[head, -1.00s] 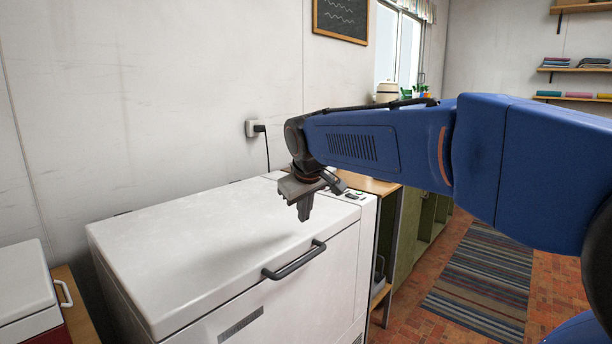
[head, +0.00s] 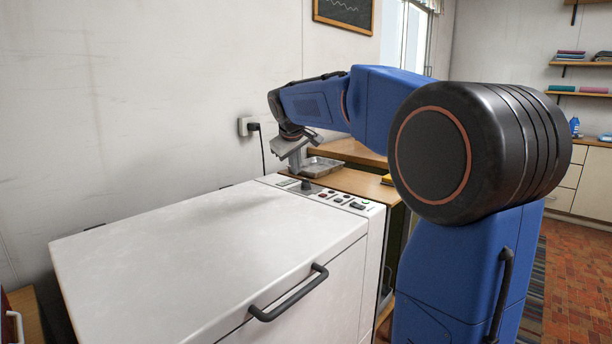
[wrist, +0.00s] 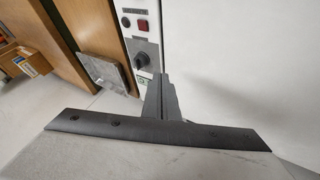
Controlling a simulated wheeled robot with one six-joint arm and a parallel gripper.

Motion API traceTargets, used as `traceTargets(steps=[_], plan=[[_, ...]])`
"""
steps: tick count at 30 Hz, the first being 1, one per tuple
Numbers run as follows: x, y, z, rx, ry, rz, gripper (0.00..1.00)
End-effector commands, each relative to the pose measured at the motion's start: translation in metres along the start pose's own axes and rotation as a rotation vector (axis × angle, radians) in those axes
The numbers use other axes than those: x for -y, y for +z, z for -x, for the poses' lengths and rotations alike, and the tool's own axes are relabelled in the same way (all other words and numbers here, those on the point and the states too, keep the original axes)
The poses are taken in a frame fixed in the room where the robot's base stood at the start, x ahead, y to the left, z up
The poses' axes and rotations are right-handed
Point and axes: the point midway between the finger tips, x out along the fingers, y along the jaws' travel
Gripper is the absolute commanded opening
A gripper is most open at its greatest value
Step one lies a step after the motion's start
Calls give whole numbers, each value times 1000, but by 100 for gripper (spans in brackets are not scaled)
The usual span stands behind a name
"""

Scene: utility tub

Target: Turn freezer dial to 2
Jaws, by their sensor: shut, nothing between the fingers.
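The white chest freezer (head: 200,240) has a control panel (head: 325,200) along the right end of its top. The dark freezer dial (head: 308,186) stands on this panel. My gripper (head: 295,163) is above the panel's back part, slightly left of the dial in the head view. In the wrist view my gripper (wrist: 160,80) has its fingers together and empty, apart from the dial as far as I can tell.
A red switch (wrist: 142,25) and other small controls share the panel. A metal tray (head: 316,166) lies on the wooden counter (head: 350,183) beside the freezer. A plug (head: 249,127) with a hanging cord is on the wall behind. The freezer lid is clear, with a dark handle (head: 288,297) in front.

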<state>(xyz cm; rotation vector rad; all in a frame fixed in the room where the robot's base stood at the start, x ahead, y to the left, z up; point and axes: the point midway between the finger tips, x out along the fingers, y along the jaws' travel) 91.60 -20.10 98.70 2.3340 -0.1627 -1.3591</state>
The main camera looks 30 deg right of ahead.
Motion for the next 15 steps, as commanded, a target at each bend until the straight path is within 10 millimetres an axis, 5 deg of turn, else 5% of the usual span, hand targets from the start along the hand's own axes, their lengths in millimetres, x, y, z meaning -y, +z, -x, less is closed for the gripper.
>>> traceTargets(steps=[8,15], plan=[[-2,-2,-14,1,2,2,0],[-2,-2,-54,3,2,2,0]])
